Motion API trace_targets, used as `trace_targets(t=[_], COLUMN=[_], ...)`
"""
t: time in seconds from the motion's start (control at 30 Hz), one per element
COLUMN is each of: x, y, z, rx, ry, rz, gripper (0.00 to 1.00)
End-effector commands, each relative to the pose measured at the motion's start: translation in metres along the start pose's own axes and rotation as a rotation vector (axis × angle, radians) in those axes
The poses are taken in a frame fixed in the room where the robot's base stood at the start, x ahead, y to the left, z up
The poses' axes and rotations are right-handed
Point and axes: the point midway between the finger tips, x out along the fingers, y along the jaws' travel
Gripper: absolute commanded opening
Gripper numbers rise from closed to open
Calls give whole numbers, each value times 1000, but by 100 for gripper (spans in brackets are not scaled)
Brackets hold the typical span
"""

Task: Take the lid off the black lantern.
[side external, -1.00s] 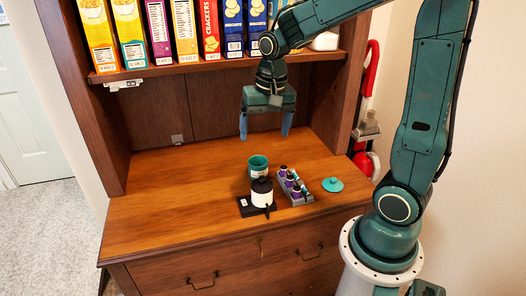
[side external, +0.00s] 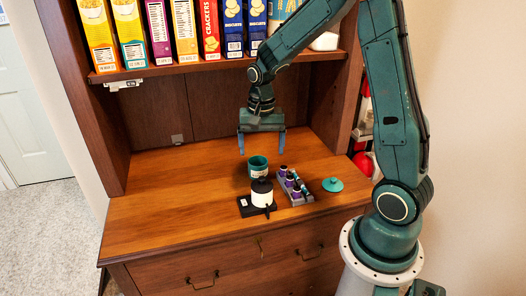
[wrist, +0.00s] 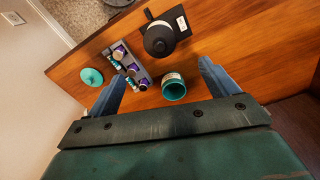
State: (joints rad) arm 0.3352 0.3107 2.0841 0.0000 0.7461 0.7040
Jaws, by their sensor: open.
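The black lantern (side external: 262,199) stands upright on a black base on the wooden counter, with a pale body and a black domed lid (side external: 262,186) on top. In the wrist view the black lid (wrist: 158,39) hides most of the body, and a dark handle or knob sticks out beside it. My gripper (side external: 262,152) is open and empty, pointing down above the counter, behind and above the lantern.
An open teal canister (side external: 258,165) stands just behind the lantern. A grey rack (side external: 295,189) of small purple and dark bottles sits to its right, then a loose teal lid (side external: 332,184). A shelf of boxes (side external: 210,57) overhangs the counter. The counter's left side is clear.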

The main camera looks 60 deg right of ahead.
Motion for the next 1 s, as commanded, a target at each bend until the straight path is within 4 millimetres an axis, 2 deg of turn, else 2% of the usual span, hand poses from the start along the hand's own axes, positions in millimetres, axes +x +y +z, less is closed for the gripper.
trace_targets(t=[0.2,0.4,0.83,1.0], x=[34,57,68,81], y=[1,0,0,1], z=[1,1,1,2], rx=[-1,-1,-1,-1], ry=[-4,-3,-1,-3], rz=[4,2,1,3], gripper=[86,86,86,86])
